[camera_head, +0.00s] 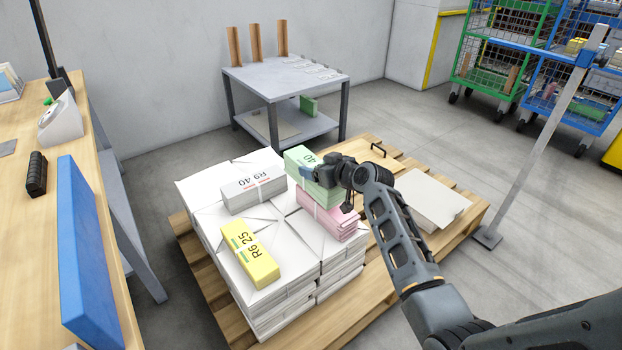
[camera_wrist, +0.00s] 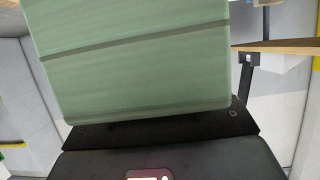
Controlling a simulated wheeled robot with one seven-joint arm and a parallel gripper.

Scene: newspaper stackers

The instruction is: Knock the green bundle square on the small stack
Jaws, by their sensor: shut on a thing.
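The green bundle (camera_head: 299,160), marked 40, sits over the pink bundle (camera_head: 328,218) on the right part of the big white stack. The green one is offset toward the back left of the pink one, so their edges do not line up. I cannot tell whether it rests fully on the pink one. My gripper (camera_head: 322,174) is shut on the green bundle from its right side. In the wrist view the green bundle (camera_wrist: 135,60) with a darker strap fills the upper middle, above the dark gripper body. The fingertips are partly hidden.
A grey-white bundle (camera_head: 253,189) and a yellow bundle (camera_head: 250,252) lie on the white stack (camera_head: 215,245). The wooden pallet (camera_head: 372,300) carries a loose paper pile (camera_head: 432,200) at right. A slanted grey post (camera_head: 540,140) stands at the pallet's right. A workbench (camera_head: 110,255) is at left.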

